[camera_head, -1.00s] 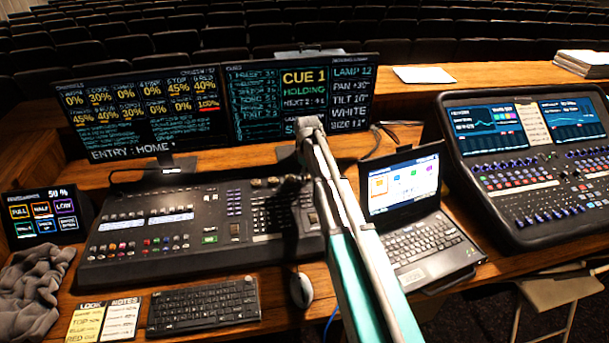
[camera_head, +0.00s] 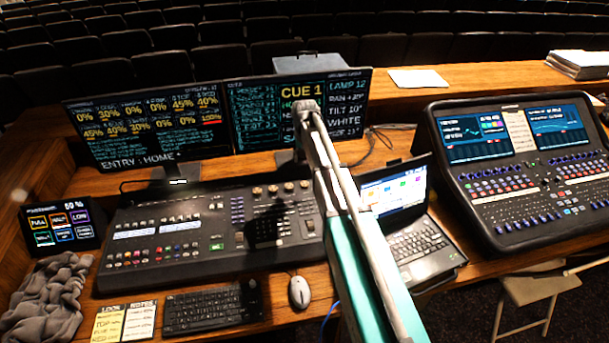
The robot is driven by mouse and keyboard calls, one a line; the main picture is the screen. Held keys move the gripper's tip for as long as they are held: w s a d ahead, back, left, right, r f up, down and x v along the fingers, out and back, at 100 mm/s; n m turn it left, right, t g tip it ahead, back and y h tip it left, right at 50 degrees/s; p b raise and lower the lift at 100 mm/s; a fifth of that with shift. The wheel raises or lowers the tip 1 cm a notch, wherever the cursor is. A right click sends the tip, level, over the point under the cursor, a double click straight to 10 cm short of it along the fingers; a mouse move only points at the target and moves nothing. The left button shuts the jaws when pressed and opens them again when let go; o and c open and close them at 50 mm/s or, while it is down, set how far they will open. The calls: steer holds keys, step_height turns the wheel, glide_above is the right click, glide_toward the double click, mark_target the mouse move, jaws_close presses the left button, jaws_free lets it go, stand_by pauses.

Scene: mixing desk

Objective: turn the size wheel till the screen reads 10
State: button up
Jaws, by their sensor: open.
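The right screen (camera_head: 240,112) shows CUE 1 and a right-hand column with LAMP, PAN, TILT and WHITE. The size line at the bottom of that column is too blurred to read. Several small tan wheels (camera_head: 273,189) stand in a row at the top right of the lighting console (camera_head: 150,258). I cannot tell which one is the size wheel, as their labels are too small. My pale and teal arm rises from the bottom over the console's right edge and covers part of the screen. My gripper cannot be made out; a dark patch, perhaps a shadow, lies on the console below the wheels.
A laptop (camera_head: 425,245) stands right of the console, with a second mixing desk (camera_head: 535,190) beyond. A mouse (camera_head: 299,292), keyboard (camera_head: 205,311) and note cards (camera_head: 140,320) lie in front. A small touch panel (camera_head: 60,226) and grey cloth (camera_head: 45,300) are at left.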

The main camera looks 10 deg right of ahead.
mark_target(304, 183)
steer(key=shift+r+m+p, duration=0.45)
steer(key=shift+r+m, duration=0.35)
steer(key=shift+m, duration=0.1)
steer(key=shift+f, duration=0.15)
step_height(304, 183, down, 14)
steer(key=b, duration=1.4)
steer(key=shift+r, duration=0.25)
steer(key=c, duration=0.9)
steer(key=shift+o, duration=0.2)
steer(key=shift+n, duration=0.5)
